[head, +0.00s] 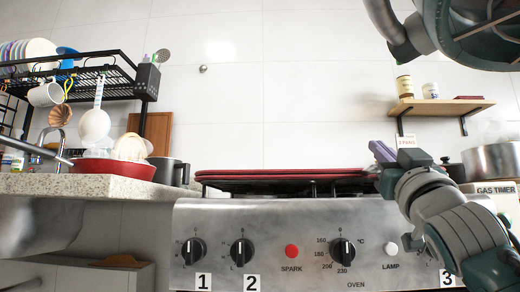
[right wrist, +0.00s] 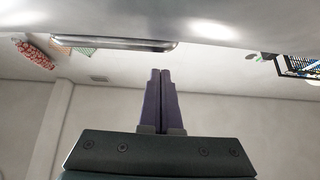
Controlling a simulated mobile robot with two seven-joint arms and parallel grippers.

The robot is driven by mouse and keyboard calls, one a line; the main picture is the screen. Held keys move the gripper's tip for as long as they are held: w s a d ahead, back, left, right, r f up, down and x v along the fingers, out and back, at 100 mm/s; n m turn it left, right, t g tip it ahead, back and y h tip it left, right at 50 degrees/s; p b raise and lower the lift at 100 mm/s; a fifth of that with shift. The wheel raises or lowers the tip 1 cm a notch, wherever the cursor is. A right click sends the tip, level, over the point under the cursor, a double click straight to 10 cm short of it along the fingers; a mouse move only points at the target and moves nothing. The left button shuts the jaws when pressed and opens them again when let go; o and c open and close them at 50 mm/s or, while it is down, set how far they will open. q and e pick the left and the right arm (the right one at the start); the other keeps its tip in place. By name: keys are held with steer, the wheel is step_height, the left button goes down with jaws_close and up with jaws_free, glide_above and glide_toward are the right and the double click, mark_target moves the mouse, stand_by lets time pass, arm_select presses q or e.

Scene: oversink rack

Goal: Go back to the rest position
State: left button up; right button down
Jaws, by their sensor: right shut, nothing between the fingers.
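My right gripper (head: 381,151) is in the right half of the head view, in front of the right end of the stove. Its purple fingers are together and empty; they also show closed in the right wrist view (right wrist: 159,100). My right arm comes in from the lower right. My left gripper does not show in the head view.
The stove (head: 315,225) with its knobs fills the lower middle. At left, a black dish rack (head: 88,75) hangs over the counter (head: 75,187), with a red pan (head: 110,168) below. A wooden shelf (head: 440,106) and a steel pot (head: 492,161) are at right.

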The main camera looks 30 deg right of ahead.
steer(key=w+f+b+v, duration=0.1)
steer(key=v, duration=0.7)
steer(key=a+r+n+g+y+p, duration=0.3)
steer(key=a+r+g+y+p, duration=0.5)
steer(key=p, duration=2)
steer(key=s+a+r+n+g+y+p, duration=0.3)
steer(key=s+a+r+g+p, duration=0.25)
steer(key=s+p, duration=0.55)
steer(key=s+a+r+n+g+y+p, duration=0.2)
steer(key=s+a+r+g+p, duration=0.5)
steer(key=p, duration=0.8)
arm_select(q)
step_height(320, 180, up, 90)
steer(key=p, duration=3.5)
arm_select(e)
step_height(320, 180, up, 34)
steer(key=s+t, duration=0.1)
steer(key=t, duration=0.1)
steer(key=shift+d+f, duration=0.25)
steer(key=shift+d, duration=0.25)
steer(key=shift+s, duration=0.1)
